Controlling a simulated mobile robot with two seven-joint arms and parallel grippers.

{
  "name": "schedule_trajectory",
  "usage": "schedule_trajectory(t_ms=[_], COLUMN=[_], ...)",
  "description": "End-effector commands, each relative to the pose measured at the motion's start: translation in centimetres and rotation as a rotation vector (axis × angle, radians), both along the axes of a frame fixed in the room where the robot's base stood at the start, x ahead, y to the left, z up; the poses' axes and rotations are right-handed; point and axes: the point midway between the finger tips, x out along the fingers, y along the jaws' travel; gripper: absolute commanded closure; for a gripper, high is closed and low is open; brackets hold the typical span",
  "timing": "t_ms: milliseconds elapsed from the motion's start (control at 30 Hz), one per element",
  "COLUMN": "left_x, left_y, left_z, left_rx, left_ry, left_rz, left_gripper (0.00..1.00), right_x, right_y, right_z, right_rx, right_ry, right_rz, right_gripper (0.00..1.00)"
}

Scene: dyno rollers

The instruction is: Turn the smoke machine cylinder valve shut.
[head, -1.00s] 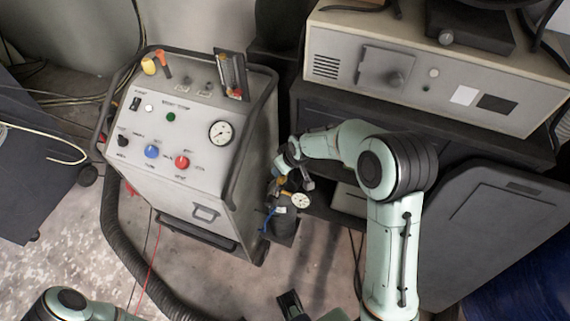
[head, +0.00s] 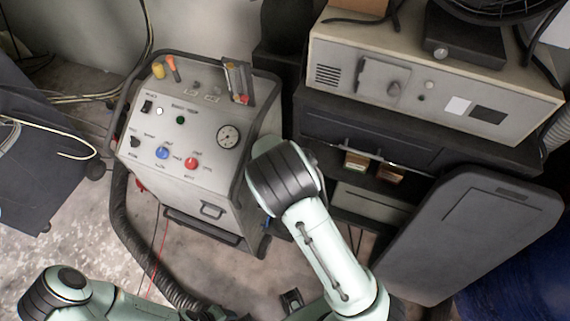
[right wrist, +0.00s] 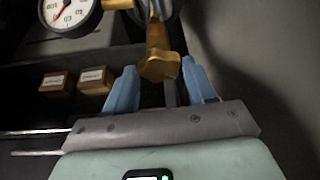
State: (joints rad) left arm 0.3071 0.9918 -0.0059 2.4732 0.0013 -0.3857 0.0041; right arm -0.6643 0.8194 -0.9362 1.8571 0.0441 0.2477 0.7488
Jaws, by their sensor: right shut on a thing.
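The smoke machine (head: 185,130) is a light grey cabinet with a sloped panel of knobs and a gauge, left of centre in the head view. In the right wrist view a brass valve knob (right wrist: 160,67) sits between the blue fingertips of my right gripper (right wrist: 162,78), which is shut on it. A brass stem rises above the knob, and a round white gauge (right wrist: 70,14) is at upper left. In the head view my right arm hides the cylinder, valve and right gripper. My left arm shows at lower left, but its gripper is out of view.
A dark rack with a beige unit (head: 430,80) on top stands at right. Two small labelled boxes (head: 357,160) sit on its shelf. A dark panel (head: 470,235) leans at lower right. A black hose (head: 135,235) lies beside the smoke machine.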

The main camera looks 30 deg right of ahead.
Motion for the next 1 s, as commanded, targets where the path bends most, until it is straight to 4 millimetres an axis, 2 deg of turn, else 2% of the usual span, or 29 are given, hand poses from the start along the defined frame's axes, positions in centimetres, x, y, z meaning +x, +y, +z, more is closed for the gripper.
schedule_trajectory(t_ms=[100, 500, 1000], left_x=[0.8, 2.7, 3.3], left_y=[0.0, 0.0, 0.0], left_z=[1.3, 3.9, 4.7], left_rx=[0.0, 0.0, 0.0], left_ry=[-0.009, -0.03, -0.038], left_rz=[0.0, 0.0, 0.0], left_gripper=[0.57, 0.57, 0.57], right_x=[0.2, 0.4, 0.4], right_y=[0.1, 0.3, 0.4], right_z=[0.3, 0.2, -0.1], right_rx=[-0.003, 0.0, 0.004], right_ry=[0.001, 0.0, 0.001], right_rz=[-0.105, -0.381, -0.48], right_gripper=[0.76, 0.76, 0.76])
